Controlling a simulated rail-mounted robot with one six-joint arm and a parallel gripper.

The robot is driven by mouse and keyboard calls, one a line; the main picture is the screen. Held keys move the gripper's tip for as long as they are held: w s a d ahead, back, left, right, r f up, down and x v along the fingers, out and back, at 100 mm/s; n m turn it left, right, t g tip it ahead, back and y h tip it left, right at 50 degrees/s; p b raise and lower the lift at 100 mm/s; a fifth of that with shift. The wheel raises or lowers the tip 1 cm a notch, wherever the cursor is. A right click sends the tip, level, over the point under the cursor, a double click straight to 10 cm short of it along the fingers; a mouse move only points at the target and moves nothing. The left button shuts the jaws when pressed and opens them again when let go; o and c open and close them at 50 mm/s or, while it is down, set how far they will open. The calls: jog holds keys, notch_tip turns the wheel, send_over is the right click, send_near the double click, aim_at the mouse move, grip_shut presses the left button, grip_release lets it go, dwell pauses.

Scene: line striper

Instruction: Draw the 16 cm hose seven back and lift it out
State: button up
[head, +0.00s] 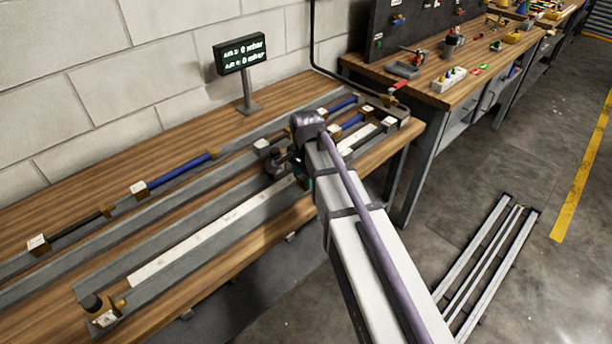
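Several hoses with brass ends and white tags lie along grey rails (150,238) on the wooden bench. A blue hose (182,172) and a black hose (76,229) lie on the left part. Two shorter blue hoses, one farther back (343,105) and one nearer (351,123), lie at the right end. The tag writing is too small to read, so I cannot tell which is hose seven. My gripper (277,164) is low over the rails at the bench's middle, partly hidden by my wrist. I cannot see whether its fingers are open or hold anything.
A white strip (200,240) runs along the front rail. A second bench (470,50) with tools stands at the back right. Metal rails (487,265) lie on the floor.

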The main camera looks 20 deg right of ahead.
aim_at(298, 190)
jog(key=c, duration=0.5)
jog(key=shift+o, duration=0.2)
jog(key=shift+s+a, duration=0.35)
jog(key=shift+a, duration=0.35)
jog(key=shift+s+a, duration=0.35)
jog(key=shift+a, duration=0.3)
jog(key=shift+r, duration=0.15)
notch_tip(298, 190, up, 7)
jog(key=p, duration=0.7)
